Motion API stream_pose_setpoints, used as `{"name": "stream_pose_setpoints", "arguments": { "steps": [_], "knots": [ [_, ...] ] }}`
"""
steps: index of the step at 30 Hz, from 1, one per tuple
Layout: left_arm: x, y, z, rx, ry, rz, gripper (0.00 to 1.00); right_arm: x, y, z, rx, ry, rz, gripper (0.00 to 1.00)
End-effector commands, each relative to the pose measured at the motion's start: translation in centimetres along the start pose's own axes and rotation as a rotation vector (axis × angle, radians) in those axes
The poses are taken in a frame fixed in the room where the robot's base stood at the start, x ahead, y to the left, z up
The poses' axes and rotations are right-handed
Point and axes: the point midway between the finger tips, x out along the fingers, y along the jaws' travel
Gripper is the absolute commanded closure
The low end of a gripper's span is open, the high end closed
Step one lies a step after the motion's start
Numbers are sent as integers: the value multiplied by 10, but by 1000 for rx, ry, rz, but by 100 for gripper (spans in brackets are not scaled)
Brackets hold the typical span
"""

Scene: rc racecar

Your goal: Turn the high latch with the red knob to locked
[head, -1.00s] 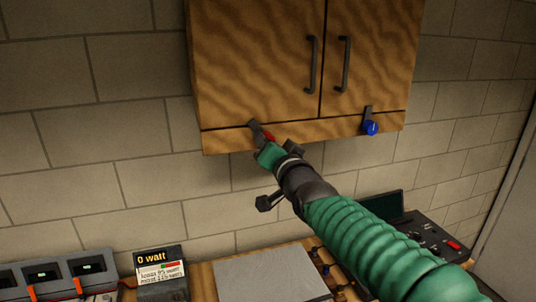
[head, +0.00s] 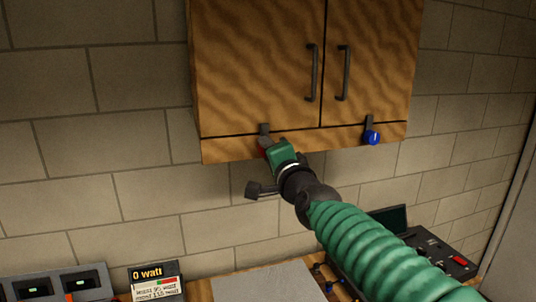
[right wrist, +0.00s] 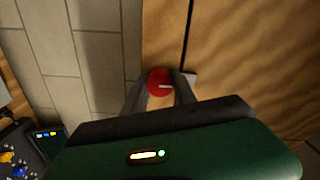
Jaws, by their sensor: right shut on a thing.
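The high latch with the red knob (head: 263,151) is on the lower rail of the wooden cabinet, below the left door. Its dark lever (head: 265,129) now stands about upright, its top reaching the seam under the door. My right gripper (head: 269,149) comes up from the lower right and is shut on the red knob, hiding much of it. In the right wrist view the red knob (right wrist: 160,81), with a pale mark on it, sits between the two dark fingers. My left gripper is not in view.
A second latch with a blue knob (head: 372,138) is at the right on the same rail, its lever upright. Two dark door handles (head: 312,72) hang above. A bench with a "0 watt" display (head: 155,281) and a control box (head: 438,255) lies below.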

Motion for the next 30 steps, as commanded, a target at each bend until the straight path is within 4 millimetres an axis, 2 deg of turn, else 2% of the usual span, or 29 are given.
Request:
{"name": "stream_pose_setpoints", "arguments": {
  "steps": [1, 13, 14, 18, 26, 30],
  "knots": [
    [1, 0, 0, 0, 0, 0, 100, 1, 8, 4, 6, -11, 15, 100],
    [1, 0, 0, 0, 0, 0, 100, 1, 8, 4, 12, -11, 16, 100],
    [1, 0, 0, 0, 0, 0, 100, 1, 8, 4, 12, -11, 16, 63],
    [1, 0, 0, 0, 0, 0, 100, 1, 6, 4, 11, -9, 12, 45],
    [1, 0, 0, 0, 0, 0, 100, 0, 3, 2, 9, -4, 6, 45],
    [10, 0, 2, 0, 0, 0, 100, -10, 5, 2, 9, -2, 4, 45]
  ]
}}
